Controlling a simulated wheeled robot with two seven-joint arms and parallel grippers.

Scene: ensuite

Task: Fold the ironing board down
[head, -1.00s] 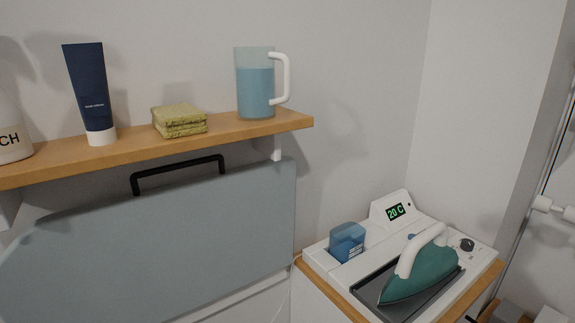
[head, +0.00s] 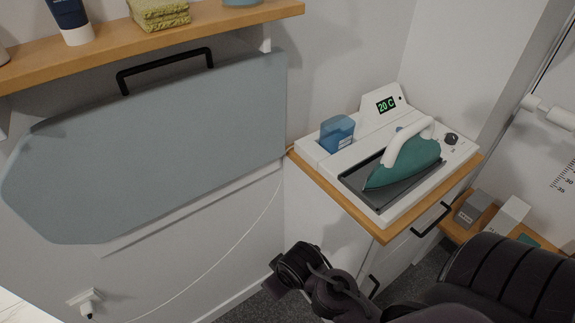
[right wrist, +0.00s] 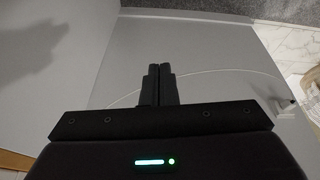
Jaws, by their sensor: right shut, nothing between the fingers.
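The grey ironing board (head: 150,150) stands upright, flat against the wall under the wooden shelf, in the head view. A black bar handle (head: 165,66) sits along its top edge. My right arm comes in at the bottom of the head view, below and to the right of the board and apart from it. In the right wrist view my right gripper (right wrist: 160,70) is shut and empty, in front of pale grey surfaces; I cannot tell whether one is the board. My left gripper is not in view.
At the right, a green iron (head: 405,160) rests on a white station on a cabinet.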

